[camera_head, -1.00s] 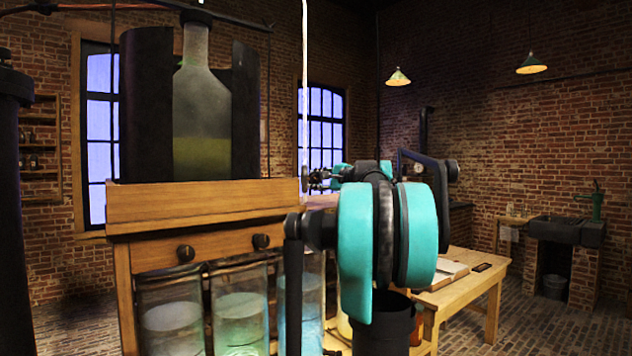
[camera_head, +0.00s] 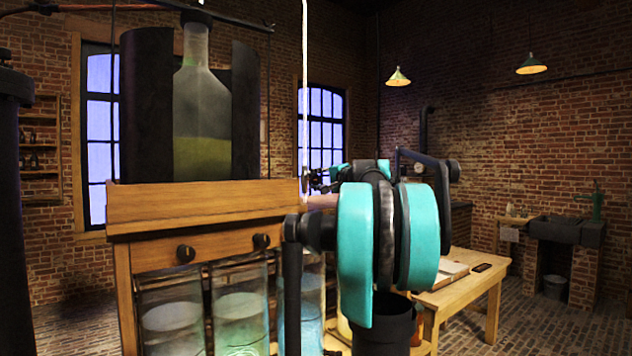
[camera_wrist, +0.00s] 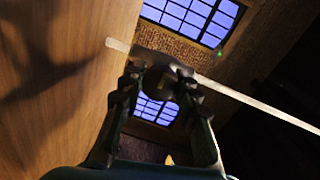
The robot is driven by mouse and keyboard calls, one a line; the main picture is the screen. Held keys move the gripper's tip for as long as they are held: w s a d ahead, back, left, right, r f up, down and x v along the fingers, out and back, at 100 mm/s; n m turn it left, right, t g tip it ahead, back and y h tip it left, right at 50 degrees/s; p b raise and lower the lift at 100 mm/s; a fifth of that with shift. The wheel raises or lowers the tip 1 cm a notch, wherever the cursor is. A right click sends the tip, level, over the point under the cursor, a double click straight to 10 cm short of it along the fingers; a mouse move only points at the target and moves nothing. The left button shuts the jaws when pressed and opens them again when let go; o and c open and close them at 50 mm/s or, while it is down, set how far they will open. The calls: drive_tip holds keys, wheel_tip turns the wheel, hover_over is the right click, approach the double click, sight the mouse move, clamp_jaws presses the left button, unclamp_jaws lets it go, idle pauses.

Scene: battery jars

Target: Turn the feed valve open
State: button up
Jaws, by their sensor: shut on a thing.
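My gripper (camera_head: 320,180) is small and partly hidden behind my teal arm joints in the head view, just right of the wooden cabinet. In the wrist view its two dark, ridged fingers (camera_wrist: 160,84) are closed on a dark, rounded piece, which looks like the feed valve (camera_wrist: 158,66). A pale straight tube (camera_wrist: 255,102) runs diagonally past this piece. In the head view the tube (camera_head: 305,90) hangs down brightly to the gripper. The valve is dark and small, so I cannot tell how far it is turned.
A wooden cabinet (camera_head: 200,208) carries a glass bottle (camera_head: 202,110) of yellowish-green liquid between dark curved panels. Several glass jars (camera_head: 172,312) stand below. A wooden table (camera_head: 462,288) stands behind my arm. Open brick floor lies at the right.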

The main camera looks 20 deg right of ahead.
drive_tip(key=shift+f, duration=0.15)
drive_tip(key=o, duration=1.2)
drive_tip(key=shift+c, duration=0.2)
drive_tip(key=shift+s, duration=0.1)
drive_tip(key=v, duration=1.1)
drive_tip(key=shift+s, duration=0.4)
drive_tip(key=shift+s+d, duration=0.1)
drive_tip(key=shift+d, duration=0.1)
